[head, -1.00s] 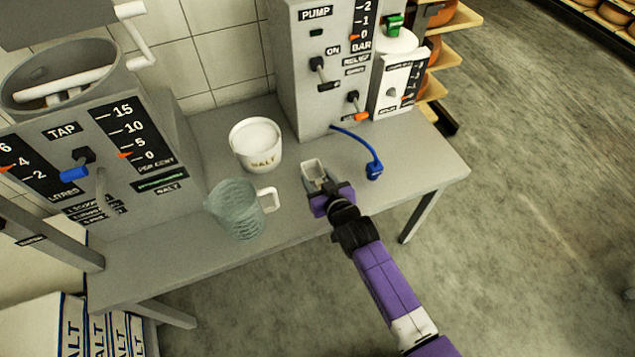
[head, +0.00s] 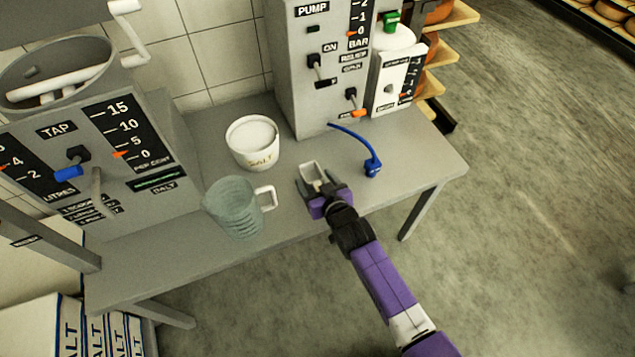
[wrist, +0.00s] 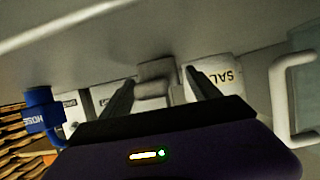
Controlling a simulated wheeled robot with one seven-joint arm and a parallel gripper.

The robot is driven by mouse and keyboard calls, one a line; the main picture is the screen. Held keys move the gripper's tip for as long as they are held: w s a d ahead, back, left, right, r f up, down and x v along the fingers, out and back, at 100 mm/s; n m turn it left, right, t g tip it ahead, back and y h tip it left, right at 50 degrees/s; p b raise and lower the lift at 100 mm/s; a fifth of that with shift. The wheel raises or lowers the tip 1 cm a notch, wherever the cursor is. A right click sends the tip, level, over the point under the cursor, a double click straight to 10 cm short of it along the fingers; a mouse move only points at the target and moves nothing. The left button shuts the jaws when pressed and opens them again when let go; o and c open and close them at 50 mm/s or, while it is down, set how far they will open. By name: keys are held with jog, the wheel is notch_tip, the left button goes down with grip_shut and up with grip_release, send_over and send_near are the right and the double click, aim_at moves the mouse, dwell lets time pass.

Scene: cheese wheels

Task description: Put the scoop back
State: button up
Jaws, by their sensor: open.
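The scoop (head: 309,171), a small pale grey open box shape, is on or just above the bench right of the salt tub, at the tip of my arm. My gripper (head: 317,186) is open, with its fingers spread to either side of the scoop's near end. In the wrist view, the grey scoop (wrist: 155,70) shows between the two dark fingers, with gaps beside it. Whether it touches a finger is hard to tell. The white salt tub (head: 254,154) stands upright on the bench, left of and behind the scoop.
A clear jug (head: 234,208) with a white handle stands left of my gripper. A blue hose end (head: 372,166) lies to the right. The pump unit (head: 320,70) stands behind, and the tap machine (head: 110,160) at left. The bench's front edge (head: 220,259) is close.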

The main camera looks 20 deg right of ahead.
jog(key=shift+r, duration=0.25)
jog(key=p+v, duration=0.1)
jog(key=v, duration=1.1)
jog(key=shift+s+f, duration=0.1)
jog(key=shift+f, duration=0.05)
jog(key=s+f+v, duration=0.1)
jog(key=f+v, duration=0.1)
jog(key=v, duration=1.9)
jog(key=s+r+t, duration=0.1)
jog(key=s+r, duration=1)
jog(key=r, duration=0.2)
jog(key=shift+s+d+r, duration=0.15)
jog(key=shift+s+d, duration=0.15)
jog(key=shift+s, duration=0.1)
